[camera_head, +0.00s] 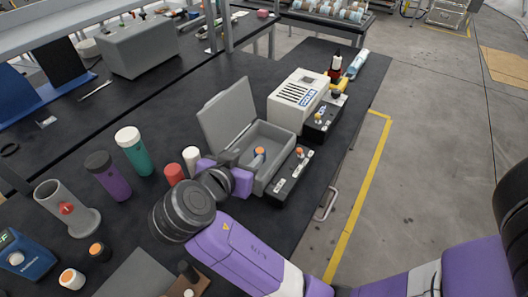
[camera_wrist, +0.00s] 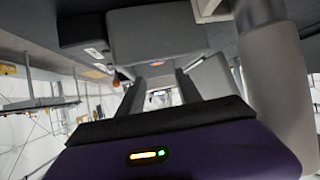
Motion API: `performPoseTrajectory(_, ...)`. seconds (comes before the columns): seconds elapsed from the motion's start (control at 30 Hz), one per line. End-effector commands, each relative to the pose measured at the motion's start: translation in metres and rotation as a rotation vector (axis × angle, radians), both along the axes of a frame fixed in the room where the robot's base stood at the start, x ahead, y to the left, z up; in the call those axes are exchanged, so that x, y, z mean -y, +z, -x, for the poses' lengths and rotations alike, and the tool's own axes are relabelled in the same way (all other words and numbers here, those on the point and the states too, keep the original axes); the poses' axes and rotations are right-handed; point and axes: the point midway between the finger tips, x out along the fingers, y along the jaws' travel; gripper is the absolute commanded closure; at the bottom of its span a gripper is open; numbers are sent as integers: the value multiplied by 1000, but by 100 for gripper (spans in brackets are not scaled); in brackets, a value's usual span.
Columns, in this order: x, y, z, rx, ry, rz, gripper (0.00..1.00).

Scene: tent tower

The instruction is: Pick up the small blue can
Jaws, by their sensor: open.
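I cannot make out a plainly blue can in either view. A small grey-blue item with an orange top (camera_head: 258,158) shows inside the open grey box (camera_head: 283,140), and I cannot tell if it is the can. My gripper is partly hidden behind my wrist in the head view, at the left edge of the box. In the wrist view my gripper (camera_wrist: 160,80) has its two fingers apart, with nothing seen between them. A small orange spot (camera_wrist: 123,75) shows just left of the fingers there.
White (camera_head: 191,158) and red (camera_head: 175,174) small containers stand left of the box. Teal (camera_head: 135,152) and purple (camera_head: 109,178) bottles and a grey cup (camera_head: 68,212) stand farther left. A black block (camera_head: 290,178) and a white device (camera_head: 297,100) flank the box.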

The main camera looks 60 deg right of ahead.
Motion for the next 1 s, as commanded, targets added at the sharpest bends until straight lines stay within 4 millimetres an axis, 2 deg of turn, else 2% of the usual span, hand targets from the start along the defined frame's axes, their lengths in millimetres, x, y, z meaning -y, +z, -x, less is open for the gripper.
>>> performPoseTrajectory(0.37, 27, -18, -4, -2, -4, 1, 59)
performPoseTrajectory(0.7, 60, -45, -9, -1, -4, -1, 59)
performPoseTrajectory(1.0, 63, -47, -11, 0, -1, -1, 59)
